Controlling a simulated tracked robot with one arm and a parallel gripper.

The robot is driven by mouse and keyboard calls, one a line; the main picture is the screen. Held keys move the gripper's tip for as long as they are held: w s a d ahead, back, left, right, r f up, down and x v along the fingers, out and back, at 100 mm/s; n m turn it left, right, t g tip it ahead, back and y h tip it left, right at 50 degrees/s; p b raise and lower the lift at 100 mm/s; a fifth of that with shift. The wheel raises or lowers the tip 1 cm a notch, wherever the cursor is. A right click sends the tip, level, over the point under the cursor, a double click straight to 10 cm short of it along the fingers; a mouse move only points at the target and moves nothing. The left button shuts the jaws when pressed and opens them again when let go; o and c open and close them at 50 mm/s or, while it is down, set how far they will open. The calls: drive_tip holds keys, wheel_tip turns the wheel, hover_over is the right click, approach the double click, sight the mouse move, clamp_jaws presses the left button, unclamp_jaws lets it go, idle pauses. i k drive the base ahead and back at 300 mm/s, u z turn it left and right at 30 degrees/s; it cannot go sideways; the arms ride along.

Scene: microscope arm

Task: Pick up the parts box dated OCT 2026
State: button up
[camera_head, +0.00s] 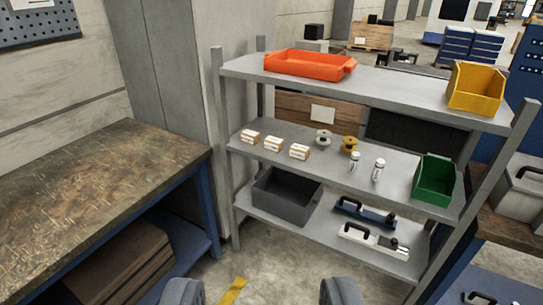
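Three small white-and-orange parts boxes stand in a row on the middle shelf of a grey shelving unit: a left box (249,137), a middle box (273,144) and a right box (299,152). Their labels are too small to read here, so I cannot tell which one is dated OCT 2026. My gripper (262,292) shows at the bottom edge, its two grey fingers wide apart with nothing between them. It is well short of the shelf, in front of and below the boxes in the picture.
The middle shelf (325,172) also holds two spools (350,144), two small white bottles (378,170) and a green bin (436,180). The top shelf has an orange tray (308,64) and a yellow bin (475,88). A workbench (90,195) stands left. Floor before the shelves is clear.

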sight(274, 144)
drive_tip(key=u, duration=0.65)
drive_tip(key=i, duration=1.7)
drive_tip(key=z, duration=0.95)
drive_tip(key=i, duration=1)
drive_tip(key=z, duration=0.15)
